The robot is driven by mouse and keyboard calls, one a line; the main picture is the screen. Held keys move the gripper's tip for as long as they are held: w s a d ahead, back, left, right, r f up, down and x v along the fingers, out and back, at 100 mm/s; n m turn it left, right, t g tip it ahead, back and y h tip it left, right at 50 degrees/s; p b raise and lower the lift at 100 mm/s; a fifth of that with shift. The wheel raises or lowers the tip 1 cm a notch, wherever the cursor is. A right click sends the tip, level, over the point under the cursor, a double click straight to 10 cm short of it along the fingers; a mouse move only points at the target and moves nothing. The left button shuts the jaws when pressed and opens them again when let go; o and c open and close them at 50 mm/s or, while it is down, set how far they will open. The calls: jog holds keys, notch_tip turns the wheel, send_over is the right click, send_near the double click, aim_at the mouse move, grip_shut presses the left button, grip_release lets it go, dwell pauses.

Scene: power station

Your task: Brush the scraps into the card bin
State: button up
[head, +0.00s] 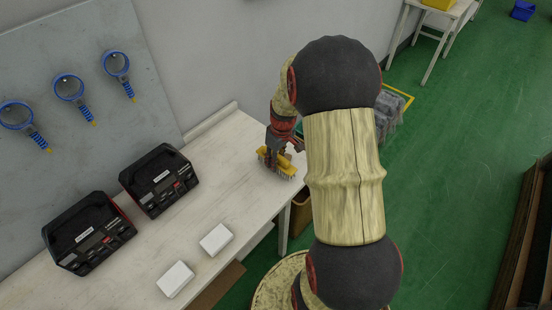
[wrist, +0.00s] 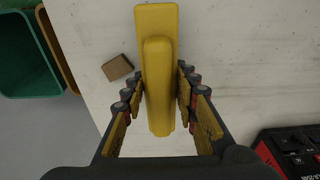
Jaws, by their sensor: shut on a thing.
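My gripper (head: 284,147) is shut on the yellow brush (head: 279,165), near the right end of the white workbench. The brush's bristles point down at the bench top; I cannot tell if they touch it. In the wrist view the yellow brush (wrist: 156,75) lies between the two fingers. One small brown scrap (wrist: 117,67) lies on the bench just left of the brush. A brown bin (head: 300,212), seemingly the card bin, shows partly below the bench edge. A brown rim (wrist: 57,45) shows beside the bench in the wrist view; its inside is mostly hidden.
A green bin (wrist: 28,60) stands beyond the brown rim, off the bench. Two black cases (head: 158,180) and two white boxes (head: 216,240) occupy the bench's nearer part. Bench top around the brush is mostly clear.

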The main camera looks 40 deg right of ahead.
jog(key=shift+f, duration=0.55)
jog(key=shift+d, duration=0.15)
jog(key=w+d, duration=0.1)
jog(key=d, duration=1.4)
jog(key=shift+w+d, duration=0.15)
jog(key=shift+d, duration=0.2)
dwell(0.4)
jog(key=shift+r, duration=0.1)
dwell(0.4)
notch_tip(320, 180, up, 7)
jog(key=p, duration=0.4)
jog(key=shift+p, duration=0.3)
dwell(0.8)
